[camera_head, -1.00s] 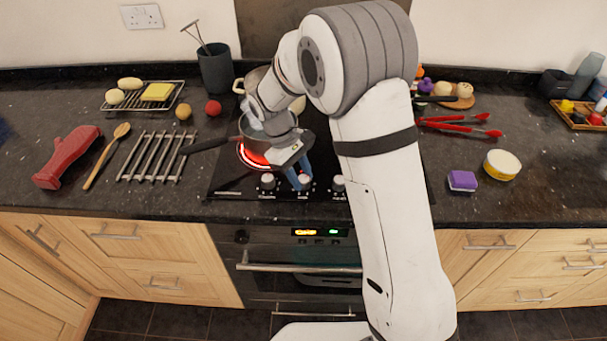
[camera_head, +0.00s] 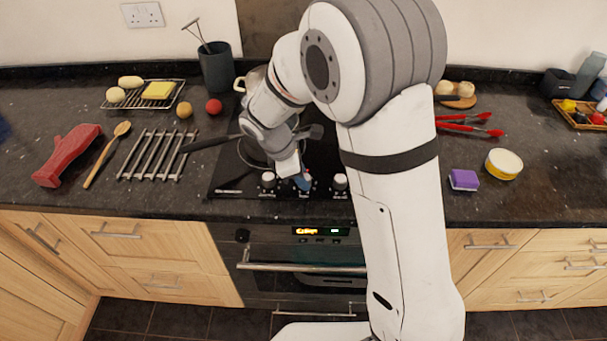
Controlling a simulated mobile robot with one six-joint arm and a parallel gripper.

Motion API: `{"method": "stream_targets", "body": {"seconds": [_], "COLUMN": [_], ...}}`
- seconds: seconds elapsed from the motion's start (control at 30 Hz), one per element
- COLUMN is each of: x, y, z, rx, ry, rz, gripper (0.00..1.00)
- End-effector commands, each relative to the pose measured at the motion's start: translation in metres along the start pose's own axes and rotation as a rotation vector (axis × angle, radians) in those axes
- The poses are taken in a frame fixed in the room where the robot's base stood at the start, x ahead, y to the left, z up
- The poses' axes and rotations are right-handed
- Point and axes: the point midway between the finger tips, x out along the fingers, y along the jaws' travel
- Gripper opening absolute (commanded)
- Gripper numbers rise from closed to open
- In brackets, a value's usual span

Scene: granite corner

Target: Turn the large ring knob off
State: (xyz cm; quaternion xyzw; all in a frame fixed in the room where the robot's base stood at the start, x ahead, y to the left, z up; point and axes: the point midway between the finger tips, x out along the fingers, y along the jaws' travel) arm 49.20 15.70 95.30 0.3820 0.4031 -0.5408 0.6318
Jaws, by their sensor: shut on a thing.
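The hob (camera_head: 226,182) is a black glass top with a row of white knobs along its front edge. The left knob (camera_head: 268,180) and the right knob (camera_head: 340,182) show clear of my gripper. The knob labels are too small to read. The front left ring under the saucepan shows no red glow; my wrist hides part of that area.
A saucepan with a dark handle (camera_head: 208,144) stands on the left of the hob, behind my gripper. A metal trivet (camera_head: 153,156), wooden spoon (camera_head: 107,155) and red oven mitt (camera_head: 68,155) lie left. A purple sponge (camera_head: 463,180) and yellow-white tub (camera_head: 503,164) are right.

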Motion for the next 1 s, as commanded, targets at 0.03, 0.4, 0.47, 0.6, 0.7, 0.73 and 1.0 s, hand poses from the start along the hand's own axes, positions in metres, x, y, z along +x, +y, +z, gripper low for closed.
{"method": "stream_targets", "body": {"seconds": [0.03, 0.4, 0.47, 0.6, 0.7, 0.73, 1.0], "x": [0.0018, 0.0019, 0.0019, 0.0018, 0.0017, 0.0015, 0.0005], "y": [-0.0022, -0.0022, -0.0021, -0.0020, -0.0019, -0.0018, -0.0008], "z": [0.0008, 0.0011, 0.0011, 0.0011, 0.0011, 0.0011, 0.0004], "rx": [-0.012, -0.050, -0.050, -0.049, -0.049, -0.049, -0.049], "ry": [-0.003, -0.001, -0.001, -0.001, -0.001, -0.001, 0.001], "rz": [-0.001, 0.014, 0.015, 0.015, 0.015, 0.015, 0.019], "gripper": [0.09, 0.09, 0.09, 0.09, 0.36, 0.38, 0.53]}}
